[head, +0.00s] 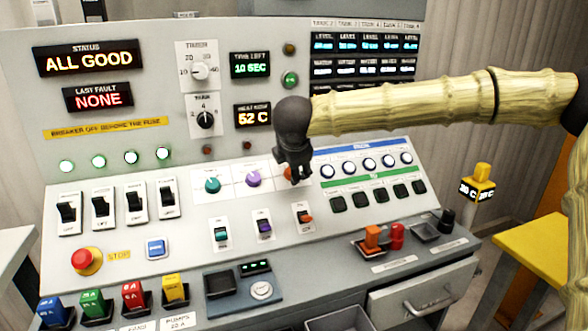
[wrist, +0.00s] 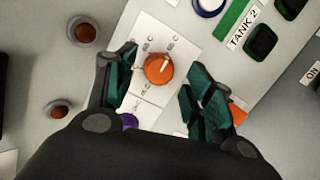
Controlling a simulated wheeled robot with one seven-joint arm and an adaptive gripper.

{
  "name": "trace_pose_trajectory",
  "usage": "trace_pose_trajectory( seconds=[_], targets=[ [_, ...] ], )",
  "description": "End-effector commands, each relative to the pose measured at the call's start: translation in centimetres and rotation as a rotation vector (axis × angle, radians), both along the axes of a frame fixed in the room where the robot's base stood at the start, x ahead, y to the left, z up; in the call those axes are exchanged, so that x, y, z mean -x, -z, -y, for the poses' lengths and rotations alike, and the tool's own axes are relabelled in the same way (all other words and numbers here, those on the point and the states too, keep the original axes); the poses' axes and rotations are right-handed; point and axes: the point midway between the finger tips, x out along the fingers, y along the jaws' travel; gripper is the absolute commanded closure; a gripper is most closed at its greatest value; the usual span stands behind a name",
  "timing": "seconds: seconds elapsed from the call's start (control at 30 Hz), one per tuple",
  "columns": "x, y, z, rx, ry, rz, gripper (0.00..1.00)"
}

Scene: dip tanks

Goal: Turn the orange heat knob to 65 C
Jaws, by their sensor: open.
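The orange heat knob (wrist: 158,69) sits on a white label plate (wrist: 152,30) with temperature marks, a white pointer line on its face. In the head view the orange knob (head: 287,174) is mostly hidden behind my gripper (head: 296,178). In the wrist view my gripper (wrist: 160,90) is open, its teal-padded fingers on either side of the knob with gaps between. The heat display (head: 253,115) reads 52 C. The marks around the knob are too small to read.
A teal knob (head: 212,184) and a purple knob (head: 253,179) are left of the orange one. An orange switch (head: 304,216) is below it. Blue-ringed buttons (head: 367,163) are to the right. A red stop button (head: 86,260) is at lower left.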

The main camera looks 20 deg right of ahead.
Motion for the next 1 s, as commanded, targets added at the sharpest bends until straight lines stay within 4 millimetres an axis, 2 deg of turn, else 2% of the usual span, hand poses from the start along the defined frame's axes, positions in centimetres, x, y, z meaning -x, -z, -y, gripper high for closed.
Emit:
trace_pose_trajectory(
  seconds=[0.3,0.5,0.7,1.0],
  targets=[
    [3.8,-4.6,-1.1,0.0,0.0,0.003,0.47],
    [5.4,-6.4,-1.5,0.001,0.0,0.001,0.47],
    [6.1,-7.2,-1.7,0.001,0.001,0.0,0.47],
    [6.2,-7.3,-1.7,0.0,0.001,0.0,0.47]
  ],
)
